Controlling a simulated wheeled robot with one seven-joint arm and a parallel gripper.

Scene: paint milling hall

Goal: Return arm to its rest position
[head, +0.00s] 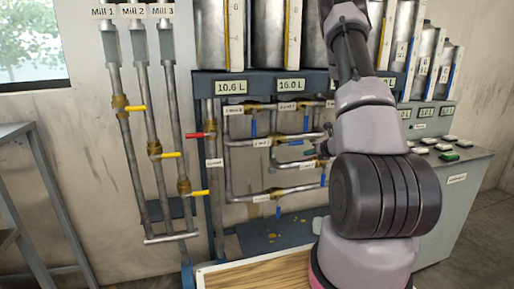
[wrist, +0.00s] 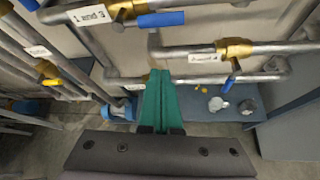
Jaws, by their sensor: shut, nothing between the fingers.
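My arm stands at the right of the middle in the head view and hides part of the pipework behind it. My gripper (wrist: 159,82) shows in the wrist view, with its green fingers together and nothing held. The fingers point toward the pipes and the blue-grey shelf below them. In the head view the gripper is mostly hidden by my arm.
Valve pipes with blue handles (head: 278,212) run behind my arm. Mill pipes with yellow handles (head: 136,108) and a red handle (head: 201,135) stand left. A wooden board (head: 255,275) lies low in front. A button console (head: 450,170) stands right.

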